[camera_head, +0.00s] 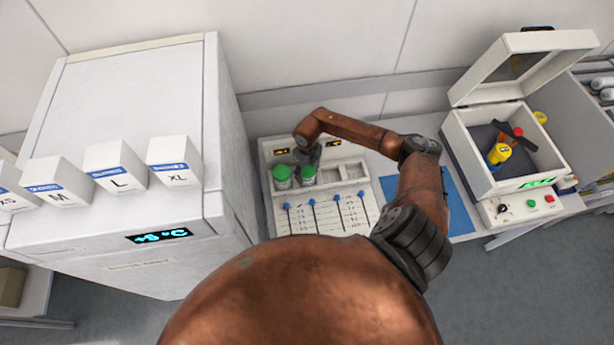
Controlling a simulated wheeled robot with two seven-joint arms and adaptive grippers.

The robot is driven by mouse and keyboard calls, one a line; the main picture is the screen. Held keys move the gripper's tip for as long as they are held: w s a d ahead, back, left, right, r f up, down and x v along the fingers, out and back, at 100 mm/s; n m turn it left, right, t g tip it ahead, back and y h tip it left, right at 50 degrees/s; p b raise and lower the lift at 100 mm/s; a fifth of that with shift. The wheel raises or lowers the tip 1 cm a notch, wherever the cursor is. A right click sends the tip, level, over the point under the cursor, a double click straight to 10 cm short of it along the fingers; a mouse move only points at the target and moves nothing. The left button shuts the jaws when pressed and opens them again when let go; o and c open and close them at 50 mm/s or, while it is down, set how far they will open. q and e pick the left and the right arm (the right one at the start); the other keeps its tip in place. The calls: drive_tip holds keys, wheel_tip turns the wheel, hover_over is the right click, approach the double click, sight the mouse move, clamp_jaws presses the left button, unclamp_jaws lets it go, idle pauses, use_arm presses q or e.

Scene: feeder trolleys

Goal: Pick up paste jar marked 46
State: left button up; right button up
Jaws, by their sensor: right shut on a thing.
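Two white jars with green lids stand side by side in the back row of a pale rack: a left jar (282,178) and a right jar (308,177). Their markings are too small to read, so I cannot tell which is marked 46. My right gripper (308,163) reaches down from above and is shut on the right jar, at its lid. The gripper hides part of that lid. The jar still appears to be in its slot. My left gripper is out of view.
The rack (372,200) has blue-headed sliders at its front and empty compartments to the right. A white fridge (130,110) bearing boxes stands close at left. At right are a blue mat (460,205) and an open-lidded machine (470,130) holding a yellow jar (499,154).

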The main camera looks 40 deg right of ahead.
drive_tip(key=shift+c, duration=1.2)
drive_tip(key=shift+w, duration=0.1)
drive_tip(key=shift+r, duration=0.1)
